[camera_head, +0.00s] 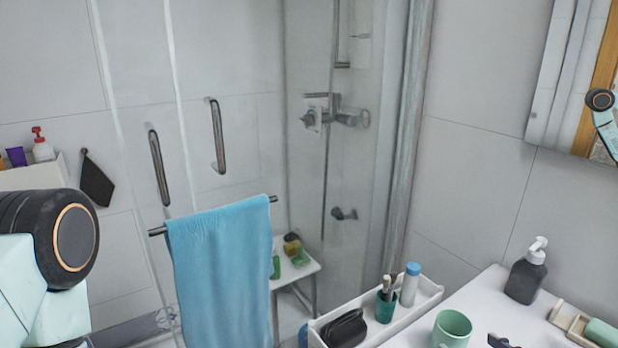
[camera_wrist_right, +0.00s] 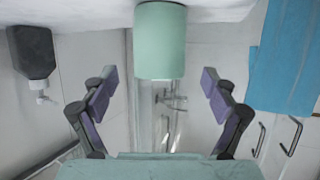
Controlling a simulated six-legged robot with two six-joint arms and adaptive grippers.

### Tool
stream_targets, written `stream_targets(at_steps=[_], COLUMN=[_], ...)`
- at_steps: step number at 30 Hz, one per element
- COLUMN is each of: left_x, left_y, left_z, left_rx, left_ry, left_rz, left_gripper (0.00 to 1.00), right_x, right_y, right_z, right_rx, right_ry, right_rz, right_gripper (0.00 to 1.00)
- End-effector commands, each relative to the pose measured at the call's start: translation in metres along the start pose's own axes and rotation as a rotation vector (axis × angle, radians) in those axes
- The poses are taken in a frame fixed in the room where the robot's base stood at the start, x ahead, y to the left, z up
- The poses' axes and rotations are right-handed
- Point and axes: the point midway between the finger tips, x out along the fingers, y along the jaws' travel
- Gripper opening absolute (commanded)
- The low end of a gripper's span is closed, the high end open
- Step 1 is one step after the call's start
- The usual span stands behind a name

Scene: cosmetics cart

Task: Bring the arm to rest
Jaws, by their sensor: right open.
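My right gripper (camera_wrist_right: 160,84) shows in the right wrist view, its two purple-padded fingers spread wide and nothing held between them. That view is upside down. A mint green cup (camera_wrist_right: 160,40) appears upright on the white counter beyond the fingertips, apart from both fingers. The same cup (camera_head: 452,329) stands at the bottom of the head view. A small dark piece beside it at the bottom edge may be a fingertip; I cannot tell. A link of my left arm fills the lower left of the head view, but my left gripper is outside both views.
A white tray (camera_head: 430,292) holds a dark green brush cup (camera_head: 386,306), a blue-capped bottle (camera_head: 410,284) and a black item (camera_head: 346,329). A dark soap dispenser (camera_head: 525,276) stands on the counter (camera_head: 487,283). A blue towel (camera_head: 222,270) hangs on the shower door. A mirror cabinet is upper right.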

Motion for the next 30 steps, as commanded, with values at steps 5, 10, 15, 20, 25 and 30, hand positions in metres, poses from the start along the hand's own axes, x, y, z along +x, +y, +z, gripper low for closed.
stream_targets(at_steps=[5, 10, 15, 20, 25, 30], left_x=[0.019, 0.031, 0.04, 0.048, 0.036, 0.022], left_y=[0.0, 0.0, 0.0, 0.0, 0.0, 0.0], left_z=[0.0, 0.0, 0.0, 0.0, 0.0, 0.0], left_rx=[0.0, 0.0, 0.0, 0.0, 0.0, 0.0], left_ry=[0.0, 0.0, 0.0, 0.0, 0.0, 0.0], left_rz=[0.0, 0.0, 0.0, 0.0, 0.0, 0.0], left_gripper=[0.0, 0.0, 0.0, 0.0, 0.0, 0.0], right_x=[0.019, 0.035, 0.05, 0.062, 0.057, 0.047], right_y=[0.0, 0.0, 0.0, 0.0, 0.001, 0.001], right_z=[0.003, 0.002, 0.002, 0.001, -0.019, -0.04], right_rx=[-0.006, -0.006, -0.007, -0.005, 0.003, 0.003], right_ry=[0.002, 0.001, 0.001, 0.001, 0.005, 0.003], right_rz=[-0.001, -0.001, 0.0, 0.0, 0.003, 0.003], right_gripper=[0.86, 0.86, 0.86, 0.86, 0.86, 0.86])
